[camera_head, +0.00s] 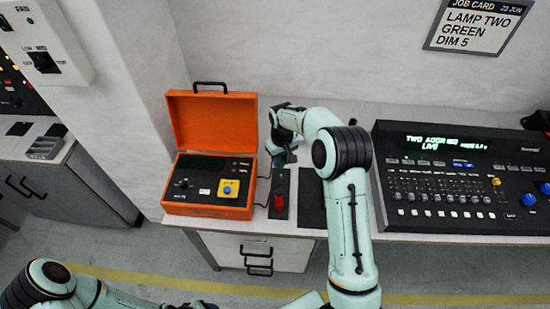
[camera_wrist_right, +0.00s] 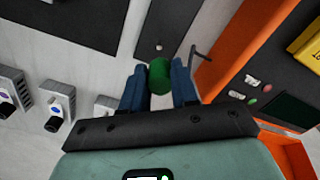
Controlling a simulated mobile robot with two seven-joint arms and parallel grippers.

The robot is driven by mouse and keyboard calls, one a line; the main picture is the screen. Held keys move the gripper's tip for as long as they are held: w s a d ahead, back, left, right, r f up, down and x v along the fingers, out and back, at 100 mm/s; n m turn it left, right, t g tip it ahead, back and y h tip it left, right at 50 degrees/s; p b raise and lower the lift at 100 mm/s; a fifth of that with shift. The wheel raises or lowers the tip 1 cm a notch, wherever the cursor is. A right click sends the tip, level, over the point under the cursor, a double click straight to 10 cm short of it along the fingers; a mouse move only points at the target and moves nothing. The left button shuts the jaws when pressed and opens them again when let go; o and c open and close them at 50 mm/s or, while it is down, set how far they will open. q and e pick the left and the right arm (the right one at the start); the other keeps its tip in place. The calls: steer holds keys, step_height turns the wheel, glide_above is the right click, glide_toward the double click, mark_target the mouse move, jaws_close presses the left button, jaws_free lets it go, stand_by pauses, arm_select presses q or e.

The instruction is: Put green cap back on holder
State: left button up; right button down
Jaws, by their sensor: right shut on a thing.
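My right gripper (camera_head: 285,159) is shut on the green cap (camera_wrist_right: 160,76), which sits between its blue fingertips in the right wrist view. The black holder plate (camera_head: 280,181) lies flat on the bench just right of the orange case, with a red cap (camera_head: 279,200) on its near part. The gripper is above the far end of the holder. In the right wrist view the holder (camera_wrist_right: 178,22) shows beyond the green cap, with a small round fitting on it. I cannot tell whether the cap touches the holder. My left arm shows at the bottom left; its gripper is out of view.
The open orange case (camera_head: 208,212) stands close on the left. A black mat (camera_head: 311,200) lies right of the holder, and a lighting console (camera_head: 450,180) is farther right. Several grey blocks (camera_wrist_right: 58,105) and a thin metal rod (camera_wrist_right: 196,55) show near the gripper in the wrist view.

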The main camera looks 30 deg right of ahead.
mark_target(281, 176)
steer(key=shift+s+d+f, duration=0.1)
steer(key=shift+d+f, duration=0.05)
steer(key=shift+f, duration=1.15)
steer(key=shift+f+b, duration=0.45)
steer(key=shift+f, duration=0.95)
arm_select(q)
steer(key=shift+s+f, duration=0.65)
steer(key=shift+s, duration=0.2)
arm_select(e)
steer(key=shift+f, duration=0.5)
steer(key=shift+f, duration=0.85)
steer(key=c, duration=0.8)
jaws_free()
step_height(281, 176, up, 13)
steer(key=shift+r, duration=0.1)
arm_select(q)
steer(key=shift+w+r, duration=0.2)
arm_select(e)
steer(key=shift+r, duration=0.1)
